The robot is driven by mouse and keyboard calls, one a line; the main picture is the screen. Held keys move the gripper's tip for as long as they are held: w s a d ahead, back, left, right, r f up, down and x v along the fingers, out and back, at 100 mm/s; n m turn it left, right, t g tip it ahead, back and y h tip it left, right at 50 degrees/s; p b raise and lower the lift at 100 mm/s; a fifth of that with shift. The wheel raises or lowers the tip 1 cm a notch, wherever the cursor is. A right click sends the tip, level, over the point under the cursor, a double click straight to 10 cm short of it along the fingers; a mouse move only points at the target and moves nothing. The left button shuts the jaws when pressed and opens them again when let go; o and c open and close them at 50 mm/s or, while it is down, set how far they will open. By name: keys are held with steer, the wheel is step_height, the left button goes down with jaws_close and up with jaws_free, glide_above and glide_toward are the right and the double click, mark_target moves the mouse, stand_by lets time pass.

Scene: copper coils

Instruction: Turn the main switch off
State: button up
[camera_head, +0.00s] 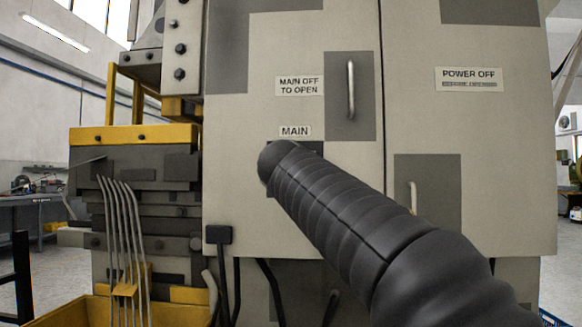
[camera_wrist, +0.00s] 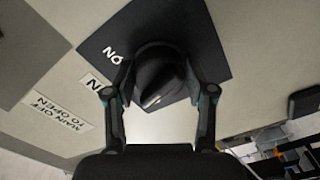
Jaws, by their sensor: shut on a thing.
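The main switch is a dark rotary knob (camera_wrist: 158,78) on a dark square plate (camera_wrist: 205,45), seen in the wrist view. Part of an "ON" mark shows beside the knob on the plate. My gripper (camera_wrist: 158,95) is shut on the knob, one finger on each side. A pale ridge line on the knob runs slantwise in the picture. In the head view the "MAIN" label (camera_head: 295,131) is on the cabinet, and my dark arm hides most of the switch and the gripper below it. A corner of the plate (camera_head: 312,147) shows there.
The grey cabinet (camera_head: 230,200) has two doors with upright handles (camera_head: 350,90) and (camera_head: 412,197), and a "POWER OFF" sign (camera_head: 468,78). Left of it stands a dark and yellow machine (camera_head: 135,135) with several bent rods. Cables hang below the cabinet.

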steer(key=n, duration=0.6)
stand_by(0.6)
steer(key=o, duration=1.2)
steer(key=shift+w, duration=0.1)
steer(key=shift+c, duration=0.2)
steer(key=shift+s+r, duration=0.1)
steer(key=shift+s, duration=0.35)
steer(key=s, duration=1.1)
steer(key=shift+a, duration=0.2)
steer(key=shift+s, duration=0.1)
